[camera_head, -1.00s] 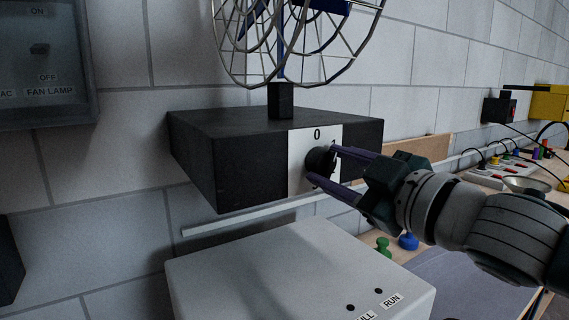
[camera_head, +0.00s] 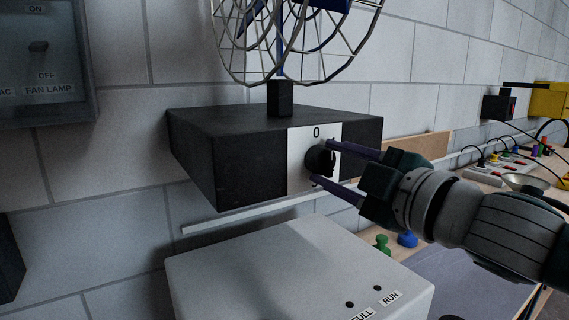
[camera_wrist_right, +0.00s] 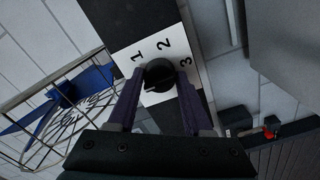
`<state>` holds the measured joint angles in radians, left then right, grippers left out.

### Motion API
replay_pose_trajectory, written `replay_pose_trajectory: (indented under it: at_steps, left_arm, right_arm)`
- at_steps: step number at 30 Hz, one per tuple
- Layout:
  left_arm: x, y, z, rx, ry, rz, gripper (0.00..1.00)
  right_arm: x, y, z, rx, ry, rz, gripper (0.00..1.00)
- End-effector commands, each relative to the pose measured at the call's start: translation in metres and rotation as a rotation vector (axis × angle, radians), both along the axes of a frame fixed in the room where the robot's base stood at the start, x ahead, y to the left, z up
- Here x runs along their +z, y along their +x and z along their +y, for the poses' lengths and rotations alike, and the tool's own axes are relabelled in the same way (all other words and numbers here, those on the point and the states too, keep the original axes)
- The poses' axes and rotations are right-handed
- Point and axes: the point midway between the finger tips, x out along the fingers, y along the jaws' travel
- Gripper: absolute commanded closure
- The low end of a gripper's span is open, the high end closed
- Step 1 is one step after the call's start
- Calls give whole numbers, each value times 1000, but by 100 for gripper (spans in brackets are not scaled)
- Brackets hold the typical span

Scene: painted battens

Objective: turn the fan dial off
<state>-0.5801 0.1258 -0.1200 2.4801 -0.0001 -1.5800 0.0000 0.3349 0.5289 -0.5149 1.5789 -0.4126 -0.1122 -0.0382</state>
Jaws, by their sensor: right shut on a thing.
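The fan dial (camera_head: 318,160) is a round black knob on a white plate on the front of the black fan base (camera_head: 245,155). In the head view a 0 shows above it. In the right wrist view the dial (camera_wrist_right: 158,74) has 1, 2 and 3 around it, and a small pale mark on it points to the lower left. My right gripper (camera_head: 322,163) is shut on the dial, one finger on each side; the fingers (camera_wrist_right: 160,90) also flank it in the wrist view. The 0 is hidden in the wrist view. My left gripper is not in view.
The caged fan (camera_head: 295,35) stands on top of the base. A white box (camera_head: 290,275) labelled RUN is just below. A grey switch panel (camera_head: 40,65) marked FAN LAMP hangs at left. Green (camera_head: 382,244) and blue (camera_head: 407,239) pegs stand below my right wrist.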

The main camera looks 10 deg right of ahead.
Motion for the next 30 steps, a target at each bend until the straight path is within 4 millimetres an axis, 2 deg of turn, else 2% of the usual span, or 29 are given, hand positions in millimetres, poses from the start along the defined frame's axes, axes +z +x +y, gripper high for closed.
replay_pose_trajectory:
  at_steps: [3,4,12,19,23,30]
  left_arm:
    - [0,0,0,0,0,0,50]
    - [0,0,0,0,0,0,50]
    - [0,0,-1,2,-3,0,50]
    - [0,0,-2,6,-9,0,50]
    - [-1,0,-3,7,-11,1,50]
    - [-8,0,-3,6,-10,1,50]
  right_arm:
    - [1,0,1,2,0,-3,100]
    - [1,0,1,2,0,-3,49]
    - [1,0,0,0,1,-1,20]
    - [0,0,0,0,1,0,20]
    - [-1,-7,-3,0,1,0,20]
    - [-3,-46,-16,2,0,4,20]
